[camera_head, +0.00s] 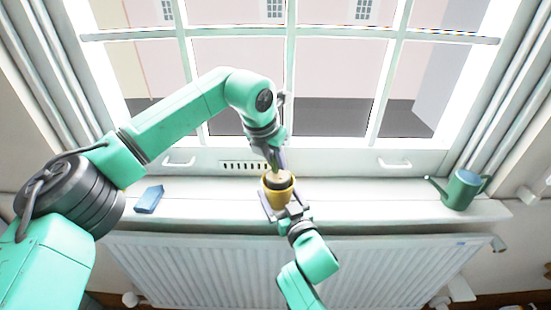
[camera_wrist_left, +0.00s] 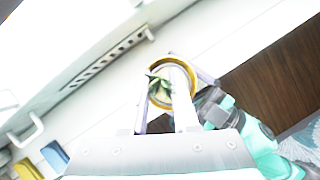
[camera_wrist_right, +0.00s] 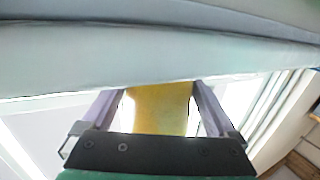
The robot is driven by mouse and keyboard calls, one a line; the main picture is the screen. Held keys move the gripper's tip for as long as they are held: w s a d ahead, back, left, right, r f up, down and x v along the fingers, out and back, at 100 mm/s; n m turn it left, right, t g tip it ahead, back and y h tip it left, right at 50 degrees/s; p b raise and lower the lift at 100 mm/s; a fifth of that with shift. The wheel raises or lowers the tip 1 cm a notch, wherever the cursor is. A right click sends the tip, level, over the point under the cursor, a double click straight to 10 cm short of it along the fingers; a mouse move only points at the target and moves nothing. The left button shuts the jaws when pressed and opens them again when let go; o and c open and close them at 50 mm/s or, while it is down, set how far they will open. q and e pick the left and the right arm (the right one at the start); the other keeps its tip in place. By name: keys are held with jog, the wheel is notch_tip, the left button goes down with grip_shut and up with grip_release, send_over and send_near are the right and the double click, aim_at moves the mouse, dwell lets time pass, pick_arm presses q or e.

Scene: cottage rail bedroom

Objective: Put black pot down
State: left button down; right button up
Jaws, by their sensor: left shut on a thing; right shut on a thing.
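A yellow pot (camera_head: 277,199) is upright at the window sill, near the middle. A dark rim, the black pot (camera_head: 278,183), shows inside its mouth; its lower part is hidden. My left gripper (camera_head: 276,168) reaches down from above and is shut on the black pot. In the left wrist view, green leaves (camera_wrist_left: 158,88) show between the fingers, inside the yellow ring of the outer pot (camera_wrist_left: 189,71). My right gripper (camera_head: 282,204) comes from the front, its fingers on both sides of the yellow pot. The right wrist view shows the yellow wall (camera_wrist_right: 160,108) between those fingers.
The window (camera_head: 290,90) is behind; a radiator (camera_head: 190,270) is below.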

pick_arm(q)
jog(key=shift+f, duration=0.3)
jog(key=c, duration=0.7)
grip_release()
jog(key=shift+r, duration=0.35)
jog(key=v, duration=1.2)
jog(key=shift+r, duration=0.25)
pick_arm(e)
jog(key=o, duration=1.1)
